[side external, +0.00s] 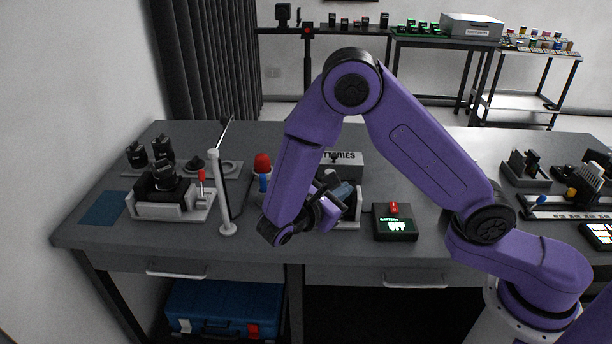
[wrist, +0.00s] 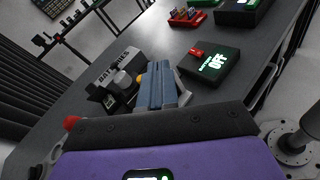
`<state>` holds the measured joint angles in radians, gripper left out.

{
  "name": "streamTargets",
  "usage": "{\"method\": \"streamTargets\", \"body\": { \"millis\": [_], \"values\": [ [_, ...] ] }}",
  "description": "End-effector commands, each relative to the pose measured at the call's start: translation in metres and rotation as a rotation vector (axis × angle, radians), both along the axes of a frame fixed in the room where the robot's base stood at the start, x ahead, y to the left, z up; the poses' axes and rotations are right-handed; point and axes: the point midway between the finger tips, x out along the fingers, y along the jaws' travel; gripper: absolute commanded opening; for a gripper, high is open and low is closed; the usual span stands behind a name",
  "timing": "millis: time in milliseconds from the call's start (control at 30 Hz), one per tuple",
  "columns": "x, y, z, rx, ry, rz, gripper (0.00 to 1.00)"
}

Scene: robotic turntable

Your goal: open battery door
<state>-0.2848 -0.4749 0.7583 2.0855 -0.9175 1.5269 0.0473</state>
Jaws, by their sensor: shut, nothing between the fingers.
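My gripper (side external: 332,212) is low over the front middle of the table in the side external view. It is shut with nothing between its fingers; the fingertips are hard to make out. Close to it is a blue-grey slotted block (wrist: 160,86), partly behind the hand, which also shows in the side external view (side external: 345,192). I cannot tell whether they touch. Behind stands a grey box labelled BATTERIES (side external: 350,164), also in the wrist view (wrist: 113,65). No separate battery door can be made out. A dark box with a red switch and lit "OFF" (side external: 395,222) stands to the right.
A thin white post (side external: 220,195) and a red-topped item (side external: 263,165) stand left of my gripper. A grey fixture with a black device (side external: 168,190) is farther left. Racks and small parts (side external: 560,200) lie on the right.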

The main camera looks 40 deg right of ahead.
Motion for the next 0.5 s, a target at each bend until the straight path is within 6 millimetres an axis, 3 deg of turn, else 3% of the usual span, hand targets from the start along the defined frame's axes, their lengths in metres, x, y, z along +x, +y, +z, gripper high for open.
{"method": "streamTargets", "body": {
  "millis": [100, 233, 367, 500],
  "values": [
    [0.011, 0.038, -0.011, -0.080, 0.106, 0.329, 0.00],
    [0.017, 0.072, -0.020, -0.145, 0.189, 0.571, 0.00],
    [0.018, 0.088, -0.025, -0.178, 0.229, 0.683, 0.00],
    [0.024, 0.086, -0.027, -0.184, 0.237, 0.702, 0.00]
  ]
}}
